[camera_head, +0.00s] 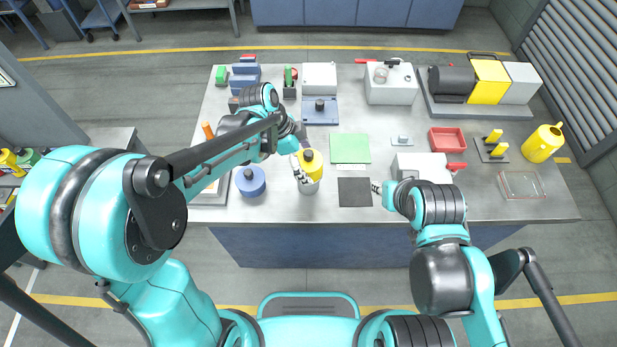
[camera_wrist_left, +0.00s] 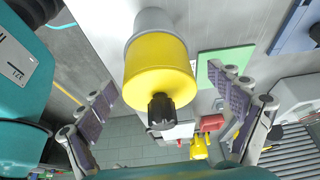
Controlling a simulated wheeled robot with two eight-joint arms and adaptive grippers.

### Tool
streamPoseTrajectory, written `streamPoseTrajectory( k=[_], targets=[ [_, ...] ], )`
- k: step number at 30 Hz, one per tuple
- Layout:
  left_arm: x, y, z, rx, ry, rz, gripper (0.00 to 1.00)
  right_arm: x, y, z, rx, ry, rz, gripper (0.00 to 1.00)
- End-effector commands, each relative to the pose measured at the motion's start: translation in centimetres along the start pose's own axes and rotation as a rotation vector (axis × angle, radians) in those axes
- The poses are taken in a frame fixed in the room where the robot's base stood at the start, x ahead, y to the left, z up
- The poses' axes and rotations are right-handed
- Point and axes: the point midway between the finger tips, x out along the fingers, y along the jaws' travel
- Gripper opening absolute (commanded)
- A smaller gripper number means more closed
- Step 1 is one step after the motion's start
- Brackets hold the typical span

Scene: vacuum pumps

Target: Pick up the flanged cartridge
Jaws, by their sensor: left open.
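The flanged cartridge, which I take to be the yellow cylinder (camera_head: 312,163) with a wide yellow body, stands on or in a grey cylindrical part (camera_head: 309,187) near the table's front edge. In the left wrist view the yellow body (camera_wrist_left: 160,75) has a black knob on its end and the grey part behind it. My left gripper (camera_head: 303,156) is open at the cartridge; in the wrist view its padded fingers (camera_wrist_left: 168,88) are spread on either side, apart from it. My right gripper (camera_head: 377,188) is beside the black mat; its finger opening is unclear.
A blue round part (camera_head: 250,181) stands just left of the cartridge. A green mat (camera_head: 350,148) and a black mat (camera_head: 354,192) lie to its right. A blue fixture (camera_head: 320,113) stands behind. A red tray (camera_head: 447,139) and a yellow jug (camera_head: 541,144) are farther right.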

Motion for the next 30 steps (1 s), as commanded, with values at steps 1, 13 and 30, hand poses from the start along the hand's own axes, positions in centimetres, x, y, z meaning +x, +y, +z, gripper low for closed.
streamPoseTrajectory(
  k=[1, 13, 30],
  targets=[
    [0.6, 0.0, 0.0, 0.001, 0.0, 0.0, 0.92, 0.2, 0.0, 0.2, 0.0, 0.0, 0.0, 0.31],
    [4.7, 0.2, -0.3, -0.002, 0.0, -0.001, 0.92, 1.2, 0.0, 0.9, 0.0, 0.0, 0.0, 0.31],
    [4.6, 0.2, -0.3, -0.002, 0.0, -0.001, 0.09, 1.2, 0.0, 0.8, 0.0, 0.0, 0.0, 0.31]
  ],
)
